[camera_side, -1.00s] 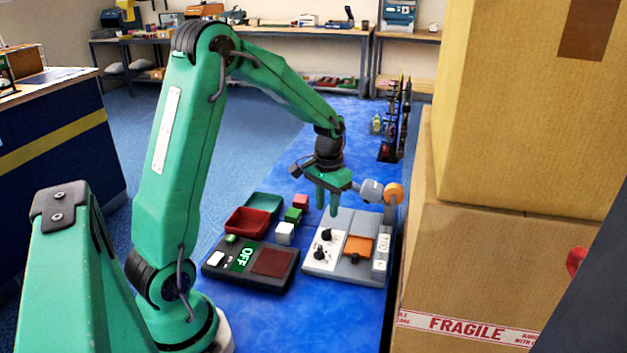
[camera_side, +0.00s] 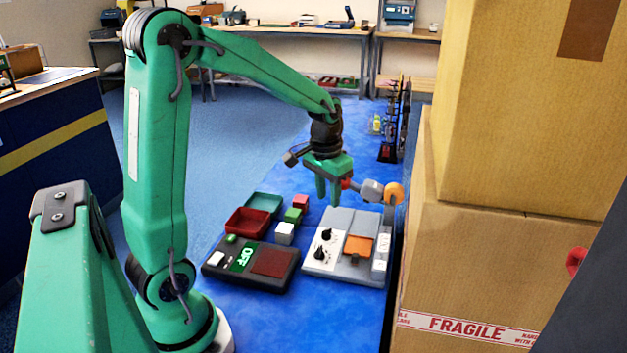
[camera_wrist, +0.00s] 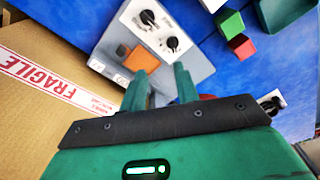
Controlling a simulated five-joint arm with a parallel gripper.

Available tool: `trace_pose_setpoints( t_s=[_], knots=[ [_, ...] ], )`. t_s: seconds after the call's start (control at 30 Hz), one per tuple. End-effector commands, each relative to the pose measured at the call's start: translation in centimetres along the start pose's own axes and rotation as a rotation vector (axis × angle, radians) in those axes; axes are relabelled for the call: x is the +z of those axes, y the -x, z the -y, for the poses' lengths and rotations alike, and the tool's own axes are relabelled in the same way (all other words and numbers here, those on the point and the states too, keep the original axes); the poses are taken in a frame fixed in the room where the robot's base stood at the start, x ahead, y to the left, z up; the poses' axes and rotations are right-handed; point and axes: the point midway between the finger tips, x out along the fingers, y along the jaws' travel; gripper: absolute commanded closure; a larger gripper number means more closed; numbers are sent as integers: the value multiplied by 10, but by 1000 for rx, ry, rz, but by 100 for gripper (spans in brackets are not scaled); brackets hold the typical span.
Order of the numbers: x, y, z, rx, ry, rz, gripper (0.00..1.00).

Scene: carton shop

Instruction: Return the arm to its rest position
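My gripper (camera_side: 329,203) hangs fingers-down above the back part of a grey device with a white two-knob panel (camera_side: 323,248) and an orange square (camera_side: 358,246). The two green fingers are apart with nothing visible between them; the wrist view shows the same gap (camera_wrist: 162,78). In the side view the fingertips appear clear of the device. The wrist view also shows the knob panel (camera_wrist: 150,25) and the orange square (camera_wrist: 137,58) beyond the fingers. My arm is bent, with its upper part nearly upright and its forearm sloping down to the right.
Stacked cartons (camera_side: 480,265) stand close on the right.

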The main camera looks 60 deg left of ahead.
Motion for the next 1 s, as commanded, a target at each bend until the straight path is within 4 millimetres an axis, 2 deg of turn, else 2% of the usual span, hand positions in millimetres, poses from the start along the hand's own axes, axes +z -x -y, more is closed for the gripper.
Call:
trace_pose_setpoints(
  t_s=[0.03, 0.2, 0.5, 0.7, 1.0],
  knots=[
    [6, 10, -6, 0, -11, -21, 69],
    [25, 37, -22, 1, -42, -80, 69],
    [66, 74, -47, 12, -95, -183, 69],
    [96, 92, -59, 24, -131, -251, 69],
    [139, 106, -72, 49, -180, -351, 69]
  ],
)
